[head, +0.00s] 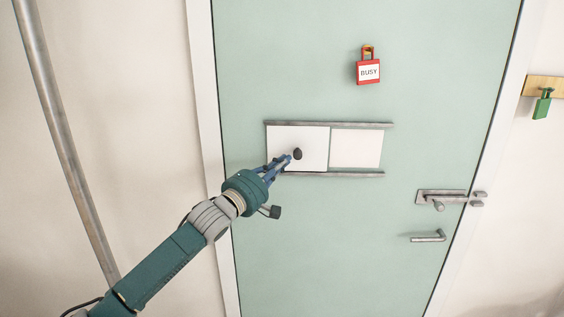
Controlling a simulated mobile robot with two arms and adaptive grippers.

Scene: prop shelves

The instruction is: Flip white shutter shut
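The white shutter (309,138) is a flat panel with a dark round knob (297,154). It sits between two grey horizontal rails on a pale green door, over the left part of the track. To its right, between the same rails, is a pale whitish panel (356,148). My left gripper (285,160) reaches in from the lower left, its blue fingers in front of the shutter's lower left part, with the tips just left of the knob. I cannot tell whether the fingers touch the knob or how far apart they are. My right gripper is not in view.
A red padlock marked BUSY (368,72) hangs on the door above the rails. A sliding bolt (442,198) and a lever handle (428,237) are at the door's right. A green padlock (542,104) hangs on the right wall. A grey pipe (62,130) runs down the left wall.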

